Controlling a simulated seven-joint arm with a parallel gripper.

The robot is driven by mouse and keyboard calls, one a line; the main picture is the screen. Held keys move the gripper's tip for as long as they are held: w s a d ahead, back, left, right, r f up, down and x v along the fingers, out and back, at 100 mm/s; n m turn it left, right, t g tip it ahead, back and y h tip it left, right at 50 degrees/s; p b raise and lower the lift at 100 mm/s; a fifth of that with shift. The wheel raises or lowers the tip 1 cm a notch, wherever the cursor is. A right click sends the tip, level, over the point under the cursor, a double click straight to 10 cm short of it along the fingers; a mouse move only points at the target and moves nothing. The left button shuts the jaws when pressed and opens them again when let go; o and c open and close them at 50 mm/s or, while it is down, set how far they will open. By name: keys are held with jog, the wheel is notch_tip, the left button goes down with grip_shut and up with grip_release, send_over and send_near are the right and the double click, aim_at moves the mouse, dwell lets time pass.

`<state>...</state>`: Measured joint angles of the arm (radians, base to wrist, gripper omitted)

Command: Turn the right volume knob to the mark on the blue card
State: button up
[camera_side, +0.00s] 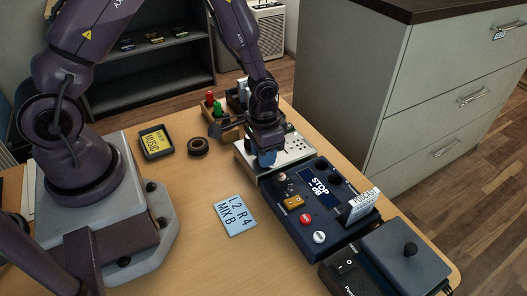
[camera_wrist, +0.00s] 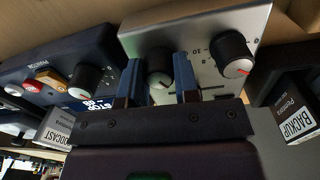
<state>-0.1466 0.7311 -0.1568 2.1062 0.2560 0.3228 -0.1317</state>
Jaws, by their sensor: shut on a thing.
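The blue card (camera_side: 235,215) lies flat on the table and reads "L 2 R 4 MIX B". A silver panel (camera_side: 292,150) carries two dark knobs with pale rims, seen best in the wrist view. My gripper (camera_side: 267,159) is over the panel's near end, beside the dark blue device. In the wrist view its blue fingers stand on both sides of one volume knob (camera_wrist: 160,66), shut on it. A light pointer shows at this knob's lower edge; its scale is mostly hidden. The other volume knob (camera_wrist: 234,54), with a red pointer, stands free to the right.
A dark blue device (camera_side: 318,205) with a "STOP" display, knobs and buttons adjoins the panel. A "PODCAST" card (camera_side: 364,205) stands on it. A black tape roll (camera_side: 198,146) and a yellow-labelled tray (camera_side: 156,142) lie left. Table around the card is clear.

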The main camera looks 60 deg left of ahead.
jog(key=shift+r+m, duration=0.1)
jog(key=shift+m, duration=0.5)
jog(key=o, duration=0.9)
jog(key=shift+o, duration=0.2)
notch_tip(320, 180, up, 13)
jog(key=shift+a, duration=0.15)
